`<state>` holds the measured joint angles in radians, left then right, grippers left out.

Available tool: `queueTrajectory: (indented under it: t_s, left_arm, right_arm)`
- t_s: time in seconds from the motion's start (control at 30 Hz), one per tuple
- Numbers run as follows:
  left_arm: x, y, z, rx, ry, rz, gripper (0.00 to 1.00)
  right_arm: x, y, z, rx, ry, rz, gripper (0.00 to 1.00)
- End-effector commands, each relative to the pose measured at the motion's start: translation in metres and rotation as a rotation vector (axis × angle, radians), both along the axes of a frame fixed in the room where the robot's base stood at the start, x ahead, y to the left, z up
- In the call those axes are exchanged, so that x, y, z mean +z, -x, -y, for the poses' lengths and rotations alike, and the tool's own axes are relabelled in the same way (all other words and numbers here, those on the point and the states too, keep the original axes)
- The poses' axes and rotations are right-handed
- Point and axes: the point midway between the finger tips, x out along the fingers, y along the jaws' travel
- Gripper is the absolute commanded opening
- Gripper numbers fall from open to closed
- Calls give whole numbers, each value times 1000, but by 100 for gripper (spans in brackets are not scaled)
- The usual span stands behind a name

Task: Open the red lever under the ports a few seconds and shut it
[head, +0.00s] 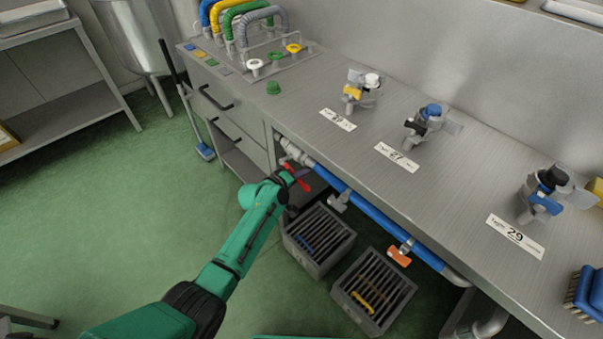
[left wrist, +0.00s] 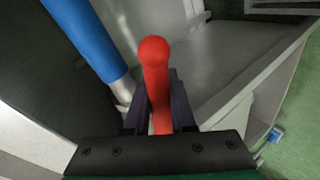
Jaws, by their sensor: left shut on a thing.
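The red lever (head: 304,186) is on the pipe under the front edge of the steel counter, at its left end. It also shows large in the left wrist view (left wrist: 155,75), with its rounded end toward the camera. My left gripper (head: 297,176) is at the lever, its two dark fingers on either side of it, shut on it. The lever's pivot is hidden behind the gripper. The ports, with white (head: 254,64), green and yellow (head: 293,48) rings, are on the counter's far left part. My right gripper is not in view.
A blue pipe (head: 365,210) runs under the counter edge, with a grey lever (head: 338,203) and an orange lever (head: 399,256). Two slatted grey crates (head: 336,260) stand on the floor below. Numbered taps (head: 362,91) stand on the counter.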

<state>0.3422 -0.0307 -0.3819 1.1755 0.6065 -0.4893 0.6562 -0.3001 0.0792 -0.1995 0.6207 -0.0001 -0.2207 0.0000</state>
Motion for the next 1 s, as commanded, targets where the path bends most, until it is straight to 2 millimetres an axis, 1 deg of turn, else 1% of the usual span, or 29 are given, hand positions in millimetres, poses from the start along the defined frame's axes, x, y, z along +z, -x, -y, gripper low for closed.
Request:
queueTrajectory:
  t_s: [0.4,0.43,0.47,0.5,0.7,0.8,0.87,0.97,1.0]
  left_arm:
    - [1,0,1,1,8,-6,0]
    - [1,0,1,1,8,-6,26]
    - [1,0,1,1,8,-6,38]
    - [1,0,1,0,8,-5,52]
    - [2,0,1,0,8,-4,52]
    - [-1,-1,1,0,-7,13,52]
    - [-6,-2,0,-1,-35,41,52]
    - [-19,-5,-3,0,-126,133,52]
    - [-26,-7,-6,0,-176,182,52]
  right_arm:
    - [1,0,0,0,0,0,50]
    - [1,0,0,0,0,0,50]
    - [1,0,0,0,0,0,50]
    - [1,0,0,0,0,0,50]
    - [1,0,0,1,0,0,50]
    - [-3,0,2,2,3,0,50]
    - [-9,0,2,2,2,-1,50]
    - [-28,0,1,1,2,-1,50]
    - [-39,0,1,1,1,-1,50]
